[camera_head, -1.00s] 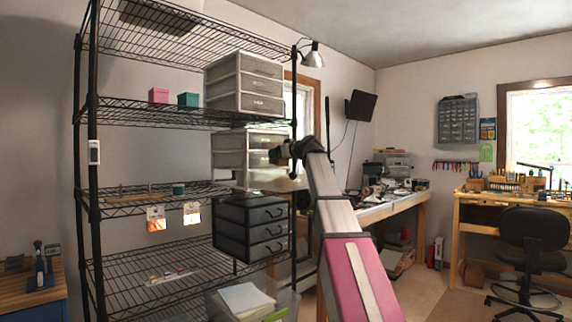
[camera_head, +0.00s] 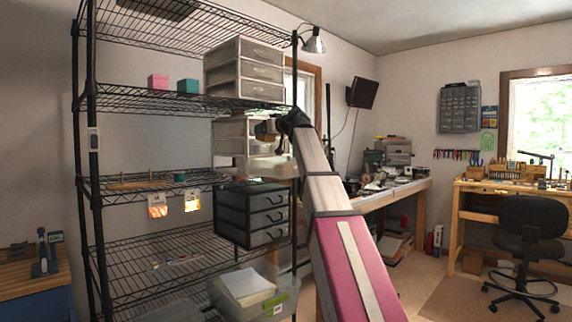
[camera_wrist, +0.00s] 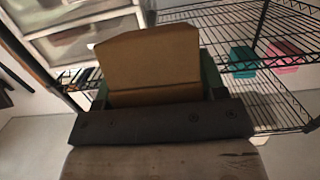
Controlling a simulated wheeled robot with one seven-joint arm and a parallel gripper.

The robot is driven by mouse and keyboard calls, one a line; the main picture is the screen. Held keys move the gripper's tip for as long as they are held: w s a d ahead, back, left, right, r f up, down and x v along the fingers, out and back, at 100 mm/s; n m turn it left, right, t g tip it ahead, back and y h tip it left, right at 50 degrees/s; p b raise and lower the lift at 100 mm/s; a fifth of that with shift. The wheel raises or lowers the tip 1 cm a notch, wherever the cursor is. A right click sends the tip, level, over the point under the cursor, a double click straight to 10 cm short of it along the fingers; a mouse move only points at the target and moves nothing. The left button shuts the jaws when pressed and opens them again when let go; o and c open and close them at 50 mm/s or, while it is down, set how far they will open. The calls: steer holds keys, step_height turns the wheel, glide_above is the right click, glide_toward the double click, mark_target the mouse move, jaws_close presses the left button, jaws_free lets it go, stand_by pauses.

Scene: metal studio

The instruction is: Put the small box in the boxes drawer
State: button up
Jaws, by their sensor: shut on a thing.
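My gripper (camera_wrist: 158,97) is shut on a small tan box (camera_wrist: 150,58), which stands up between the fingers in the wrist view. In the head view my gripper (camera_head: 268,132) is in front of the upper part of the middle white drawer unit (camera_head: 229,139), and the held box is tiny and partly hidden there. A lower drawer (camera_head: 270,167) of that unit appears pulled out, below my gripper. Its inside cannot be seen. I cannot read any label saying which drawer is for boxes.
Another white drawer unit (camera_head: 245,72) stands on the shelf above, and a dark drawer unit (camera_head: 252,215) hangs below. Pink (camera_head: 158,81) and teal (camera_head: 188,86) boxes sit on the upper shelf. A clear bin (camera_head: 285,300) stands low down. Black rack posts stand close by.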

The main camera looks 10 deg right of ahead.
steer(key=shift+w+d+f, duration=1)
steer(key=shift+d+f, duration=0.6)
steer(key=shift+f, duration=0.15)
steer(key=shift+w+d+f, duration=1.05)
steer(key=shift+d+f, duration=0.55)
steer(key=shift+f, duration=0.1)
steer(key=shift+w+d+f, duration=1)
steer(key=shift+d+f, duration=0.6)
steer(key=shift+f, duration=0.15)
steer(key=shift+f, duration=0.1)
steer(key=shift+f, duration=0.1)
steer(key=o, duration=1)
steer(key=v, duration=1)
steer(key=shift+s+d, duration=0.25)
steer(key=shift+s, duration=0.05)
steer(key=shift+f, duration=0.1)
